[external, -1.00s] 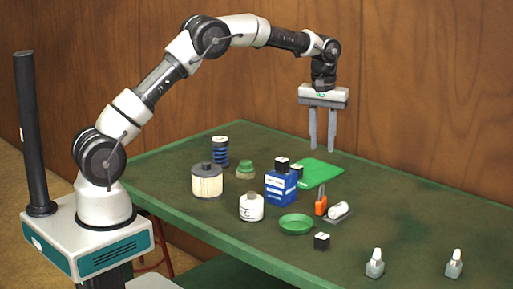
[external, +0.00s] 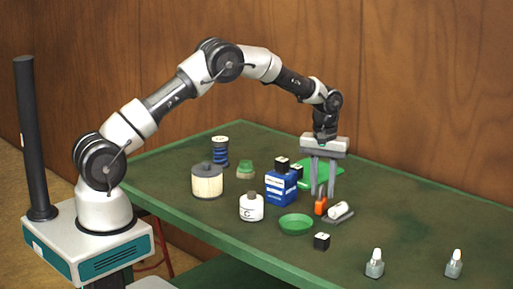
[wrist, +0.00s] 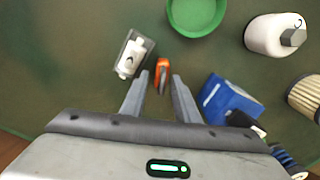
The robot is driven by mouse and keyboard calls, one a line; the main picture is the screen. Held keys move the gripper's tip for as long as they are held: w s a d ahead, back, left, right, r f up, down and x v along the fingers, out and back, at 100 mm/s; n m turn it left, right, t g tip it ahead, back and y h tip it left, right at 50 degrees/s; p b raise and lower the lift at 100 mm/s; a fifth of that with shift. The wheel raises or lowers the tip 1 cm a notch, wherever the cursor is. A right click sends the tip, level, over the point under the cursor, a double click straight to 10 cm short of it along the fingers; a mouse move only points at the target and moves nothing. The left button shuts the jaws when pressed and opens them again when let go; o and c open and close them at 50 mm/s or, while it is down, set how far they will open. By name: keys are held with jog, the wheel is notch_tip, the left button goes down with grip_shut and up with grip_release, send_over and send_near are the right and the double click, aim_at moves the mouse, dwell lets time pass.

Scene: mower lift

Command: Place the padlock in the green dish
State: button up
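The padlock (external: 320,207) has an orange body and stands on the green bench top, right of the blue box. My gripper (external: 322,192) is open and points down just above it. In the wrist view the padlock (wrist: 162,76) shows between and slightly beyond the two fingertips (wrist: 160,80), and neither finger is clearly touching it. The green dish (external: 296,224) is round, shallow and empty, in front and left of the padlock. It also shows at the top of the wrist view (wrist: 196,14).
A grey tray with a white item (external: 338,213) lies close right of the padlock. A blue box (external: 281,189) stands close left. The bench's right side is mostly free.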

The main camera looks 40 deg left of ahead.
aim_at(321, 199)
notch_tip(321, 199, down, 5)
jog(key=shift+a+r, duration=0.15)
grip_shut()
jog(key=shift+r, duration=0.15)
notch_tip(321, 199, up, 8)
jog(key=shift+r, duration=0.25)
jog(key=shift+s+d+r+m, duration=0.2)
jog(key=shift+s+r+m, duration=0.1)
jog(key=shift+s+r, duration=0.5)
jog(key=s+m, duration=0.4)
jog(key=s, duration=0.6)
jog(key=f, duration=0.5)
jog(key=shift+s+d+b, duration=0.25)
jog(key=shift+d+b, duration=0.05)
jog(key=shift+b, duration=0.1)
jog(key=shift+f, duration=2.2)
